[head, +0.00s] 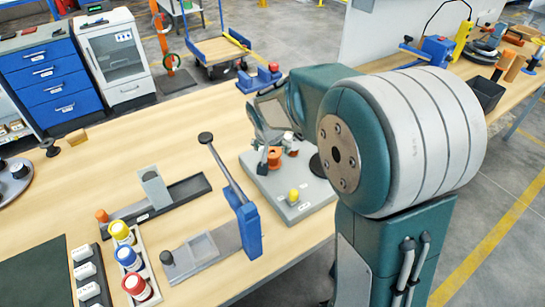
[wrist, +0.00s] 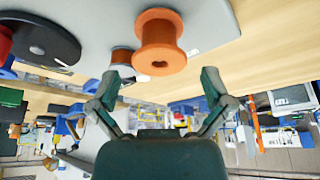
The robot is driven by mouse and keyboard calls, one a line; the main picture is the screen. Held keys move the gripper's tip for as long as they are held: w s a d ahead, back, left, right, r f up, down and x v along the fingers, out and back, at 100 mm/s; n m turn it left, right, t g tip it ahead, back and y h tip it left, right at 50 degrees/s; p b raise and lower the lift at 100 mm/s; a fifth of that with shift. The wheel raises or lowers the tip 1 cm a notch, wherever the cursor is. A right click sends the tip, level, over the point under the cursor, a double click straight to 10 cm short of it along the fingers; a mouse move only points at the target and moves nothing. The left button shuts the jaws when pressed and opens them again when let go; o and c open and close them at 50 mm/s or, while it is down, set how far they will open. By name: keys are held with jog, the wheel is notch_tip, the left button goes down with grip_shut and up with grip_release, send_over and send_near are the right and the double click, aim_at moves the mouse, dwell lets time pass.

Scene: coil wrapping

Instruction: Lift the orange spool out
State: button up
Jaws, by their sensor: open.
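The orange spool (head: 275,157) stands on a grey board (head: 312,196) on the wooden table in the head view. In the wrist view the orange spool (wrist: 160,30) is large at the top centre, with its flange and centre hole facing me. My gripper (wrist: 160,80) is open, with its two fingers spread wide and nothing between them. The spool shows just past the fingertips, roughly centred on the gap. In the head view my gripper (head: 276,146) is at the spool, partly hidden by my own arm. I cannot tell whether a finger touches it.
A black disc (wrist: 45,40) lies to the left in the wrist view. A yellow knob (head: 293,196) stands on the board. A blue post with a lever (head: 246,225) stands left of the board.

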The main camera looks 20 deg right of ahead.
aim_at(272, 153)
jog(key=f, duration=0.2)
jog(key=shift+w+a+f, duration=0.2)
jog(key=shift+w+f, duration=0.15)
jog(key=shift+f, duration=0.05)
jog(key=shift+w+d+f, duration=0.1)
jog(key=shift+f, duration=0.15)
jog(key=shift+d, duration=0.35)
jog(key=c, duration=1.1)
jog(key=shift+a, duration=0.2)
jog(key=shift+c, duration=0.4)
jog(key=shift+d+r, duration=0.1)
